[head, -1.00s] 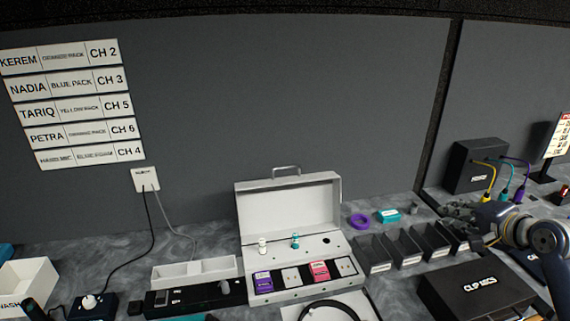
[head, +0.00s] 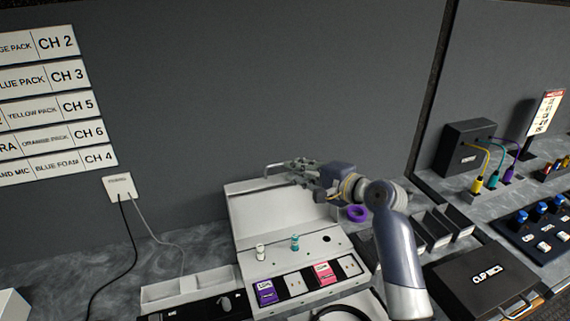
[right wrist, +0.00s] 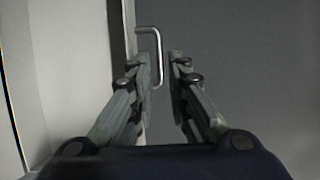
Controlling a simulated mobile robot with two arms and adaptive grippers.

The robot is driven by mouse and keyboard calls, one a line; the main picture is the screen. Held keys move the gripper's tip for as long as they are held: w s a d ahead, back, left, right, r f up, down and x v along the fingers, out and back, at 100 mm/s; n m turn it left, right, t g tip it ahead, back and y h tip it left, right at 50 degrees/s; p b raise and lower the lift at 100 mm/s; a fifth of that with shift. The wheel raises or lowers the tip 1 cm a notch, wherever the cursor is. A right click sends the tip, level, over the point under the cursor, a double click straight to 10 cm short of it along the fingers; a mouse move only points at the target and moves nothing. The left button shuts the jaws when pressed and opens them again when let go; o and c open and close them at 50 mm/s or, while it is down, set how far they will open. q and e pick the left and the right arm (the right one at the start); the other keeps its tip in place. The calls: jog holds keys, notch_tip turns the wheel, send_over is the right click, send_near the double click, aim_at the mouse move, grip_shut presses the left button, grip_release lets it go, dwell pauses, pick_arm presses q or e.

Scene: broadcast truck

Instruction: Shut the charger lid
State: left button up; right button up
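The charger is a white case (head: 290,272) on the counter in the head view. Its lid (head: 255,212) stands raised at the back, with a metal handle on its top edge. My right gripper (head: 272,169) is at the lid's top edge by the handle, its arm covering the lid's right part. In the right wrist view the handle (right wrist: 158,45) shows just beyond the fingertips, near the gap between them. My right gripper also shows there (right wrist: 161,75), with a narrow open gap and nothing clearly held. Whether it touches the handle cannot be told. My left gripper is not in view.
Purple (head: 266,292) and pink (head: 325,274) packs sit in the case's front slots. Two small knob-like items stand behind them. A purple ring (head: 358,213) and dark bins (head: 455,221) lie to the right. A black CLIP MICS case (head: 485,278) is front right.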

aim_at(281, 164)
jog(key=x, duration=0.4)
jog(key=shift+w+a+f, duration=0.1)
jog(key=shift+w+a, duration=0.25)
jog(key=shift+w, duration=0.05)
jog(key=shift+w+a+f+p, duration=0.1)
jog(key=shift+w+a+p, duration=0.05)
jog(key=shift+p, duration=0.15)
grip_shut()
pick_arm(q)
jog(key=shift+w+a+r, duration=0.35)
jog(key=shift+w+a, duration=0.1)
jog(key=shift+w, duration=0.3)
